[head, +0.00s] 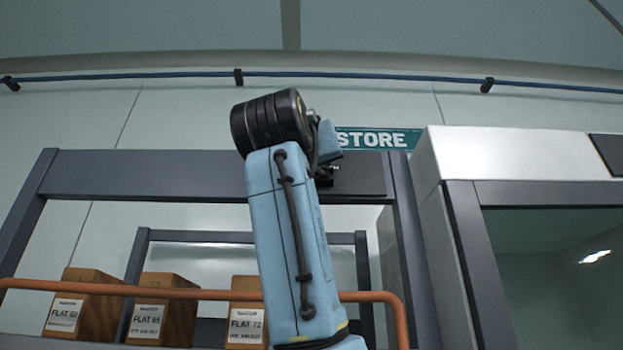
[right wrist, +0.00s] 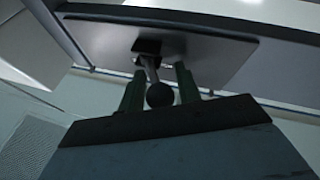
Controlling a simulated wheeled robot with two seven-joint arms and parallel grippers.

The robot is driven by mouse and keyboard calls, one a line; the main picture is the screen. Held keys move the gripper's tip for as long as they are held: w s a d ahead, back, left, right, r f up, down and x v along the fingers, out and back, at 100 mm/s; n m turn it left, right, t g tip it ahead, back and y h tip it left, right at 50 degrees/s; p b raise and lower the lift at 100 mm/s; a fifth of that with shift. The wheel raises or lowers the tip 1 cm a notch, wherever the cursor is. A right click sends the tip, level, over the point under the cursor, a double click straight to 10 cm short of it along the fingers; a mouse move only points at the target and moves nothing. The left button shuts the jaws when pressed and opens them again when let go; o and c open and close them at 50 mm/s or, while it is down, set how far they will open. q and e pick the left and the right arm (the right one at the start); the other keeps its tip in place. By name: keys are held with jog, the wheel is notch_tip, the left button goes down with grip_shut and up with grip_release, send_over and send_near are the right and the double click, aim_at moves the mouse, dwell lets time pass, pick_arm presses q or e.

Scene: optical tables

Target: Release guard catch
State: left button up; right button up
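The guard catch appears to be the small lever (right wrist: 151,68) under a black block (right wrist: 147,46) on a flat dark plate (right wrist: 215,50), with a dark round knob (right wrist: 160,95) at its lower end. My right gripper (right wrist: 160,76) has its two green fingers on either side of the knob. Little gap shows, but I cannot tell whether they press on it. In the head view the dark plate (head: 358,178) sits on the frame's top bar, and my light blue right arm reaches up and hides most of the gripper and catch. My left gripper is out of view.
The dark frame (head: 120,173) surrounds an opening with several labelled boxes (head: 163,310). An orange rail (head: 190,293) crosses in front. A white cabinet (head: 510,155) with a dark-framed window stands close at the right. A STORE sign (head: 378,138) hangs behind.

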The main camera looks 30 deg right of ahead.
jog(key=c, duration=0.7)
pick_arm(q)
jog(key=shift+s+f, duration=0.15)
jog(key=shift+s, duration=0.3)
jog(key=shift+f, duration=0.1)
pick_arm(e)
jog(key=shift+s+t+y, duration=0.1)
jog(key=shift+t+y, duration=0.2)
jog(key=shift+s+d+f+n+t+y+b, duration=0.1)
jog(key=shift+s+n+t+y+b, duration=0.2)
jog(key=shift+n+t+y+b, duration=0.7)
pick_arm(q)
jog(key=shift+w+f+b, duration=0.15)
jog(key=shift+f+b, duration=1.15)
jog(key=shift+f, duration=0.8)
pick_arm(e)
jog(key=shift+s+d+n+t+y, duration=0.45)
jog(key=shift+n+y, duration=1.2)
jog(key=shift+y, duration=1.5)
jog(key=shift+s+d+n+t+y, duration=0.15)
jog(key=shift+d+n+t+y, duration=0.5)
jog(key=shift+n+y, duration=1.8)
jog(key=shift+s+d+n+t+y, duration=0.3)
jog(key=shift+n+t+y, duration=0.5)
jog(key=shift+y, duration=3.1)
